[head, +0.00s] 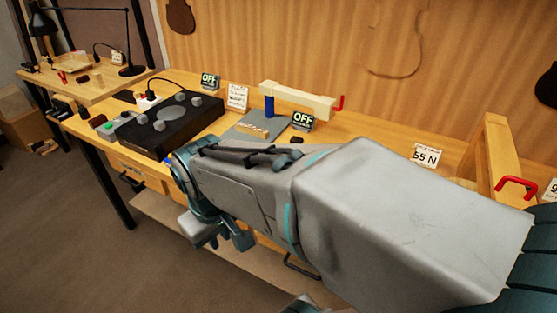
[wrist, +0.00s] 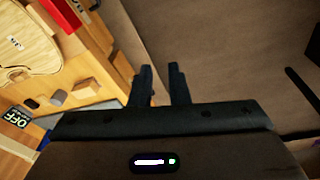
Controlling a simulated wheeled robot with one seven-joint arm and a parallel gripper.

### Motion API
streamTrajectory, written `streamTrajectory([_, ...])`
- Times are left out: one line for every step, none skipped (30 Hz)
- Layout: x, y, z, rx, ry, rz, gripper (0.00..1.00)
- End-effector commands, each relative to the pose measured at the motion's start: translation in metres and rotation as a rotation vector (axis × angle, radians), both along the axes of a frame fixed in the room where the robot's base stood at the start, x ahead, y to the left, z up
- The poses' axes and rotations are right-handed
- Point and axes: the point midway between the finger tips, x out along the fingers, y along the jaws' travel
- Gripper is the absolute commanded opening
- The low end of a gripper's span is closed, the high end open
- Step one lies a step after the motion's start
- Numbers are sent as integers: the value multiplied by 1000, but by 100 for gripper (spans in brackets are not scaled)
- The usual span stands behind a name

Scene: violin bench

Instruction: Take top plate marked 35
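A pale wooden violin plate (wrist: 32,48) lies at the upper left of the wrist view, cut off by the frame edge. A small dark marking shows on it, too small to read. I cannot make out this plate in the head view, where my arm covers part of the bench. My gripper (wrist: 162,68) has its two dark fingers apart with nothing between them, over the floor in front of the bench. It also shows in the head view (head: 218,242), low beside the bench's front edge. The plate is well to the left of the fingers in the wrist view.
The wooden bench (head: 375,127) carries a black box with knobs (head: 172,125), a grey mat (head: 243,133), OFF signs (head: 303,121) and a wooden clamp with a red handle (head: 300,100). A wooden frame (head: 495,150) stands at right. Open floor (head: 70,230) lies in front.

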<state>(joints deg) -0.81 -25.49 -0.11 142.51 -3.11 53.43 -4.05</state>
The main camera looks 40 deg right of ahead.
Motion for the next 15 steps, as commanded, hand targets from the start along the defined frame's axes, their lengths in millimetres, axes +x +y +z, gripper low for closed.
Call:
streamTrajectory([2, -3, -6, -32, 59, 60, 15])
streamTrajectory([3, -6, -9, -54, 96, 105, 15])
streamTrajectory([4, -9, -14, -85, 151, 171, 15])
streamTrajectory([5, -11, -18, -107, 194, 224, 15])
streamTrajectory([6, -14, -22, -130, 241, 280, 15])
streamTrajectory([7, -18, -27, -158, 302, 356, 15])
streamTrajectory([8, -20, -30, -176, 348, 410, 15])
streamTrajectory([9, -23, -34, -194, 395, 465, 15])
streamTrajectory([11, -27, -39, -216, 459, 540, 15])
streamTrajectory([12, -29, -42, -231, 506, 597, 15])
streamTrajectory([13, -32, -45, -244, 554, 651, 15])
streamTrajectory([15, -37, -50, -260, 619, 725, 15])
streamTrajectory([17, -39, -53, -271, 666, 779, 15])
streamTrajectory([18, -42, -56, -278, 717, 833, 15])
streamTrajectory([21, -46, -60, -288, 784, 906, 15])
